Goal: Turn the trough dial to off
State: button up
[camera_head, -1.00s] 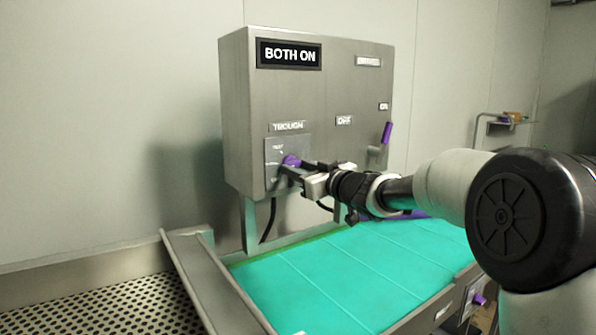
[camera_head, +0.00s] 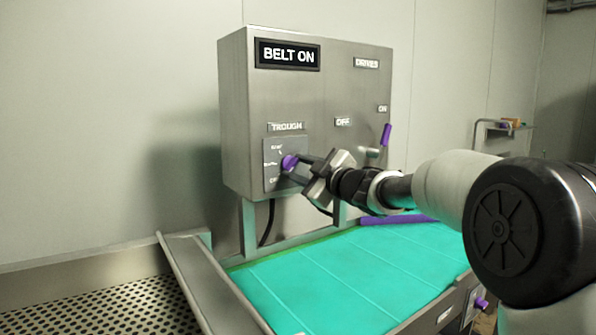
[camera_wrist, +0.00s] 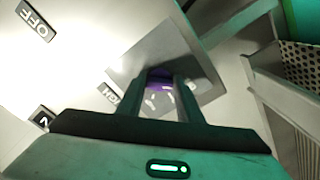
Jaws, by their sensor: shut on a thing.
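The trough dial (camera_head: 289,162) is a purple knob on a small grey plate (camera_head: 271,178) under the TROUGH label, low on the left of the steel control box (camera_head: 235,110). My gripper (camera_head: 300,165) is shut on the dial from the right, its wrist rolled. In the wrist view my gripper's two fingers (camera_wrist: 163,95) reach down to the purple dial (camera_wrist: 158,82), which shows between and behind them. The dial's pointing direction is hard to tell. The display (camera_head: 288,55) on the box reads BELT ON.
A purple lever (camera_head: 386,135) stands on the box's right side between OFF and ON labels. A teal belt (camera_head: 340,270) lies below, with a steel rail (camera_head: 215,285) on its left. A purple knob (camera_head: 482,303) sits low at right. A small shelf (camera_head: 498,127) is at the far right.

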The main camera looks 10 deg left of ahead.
dwell(0.4)
jog(key=o, duration=1.1)
jog(key=shift+d, duration=0.1)
jog(key=b+v, duration=0.1)
jog(key=v, duration=1.6)
jog(key=shift+s+d, duration=0.1)
jog(key=shift+s, duration=0.05)
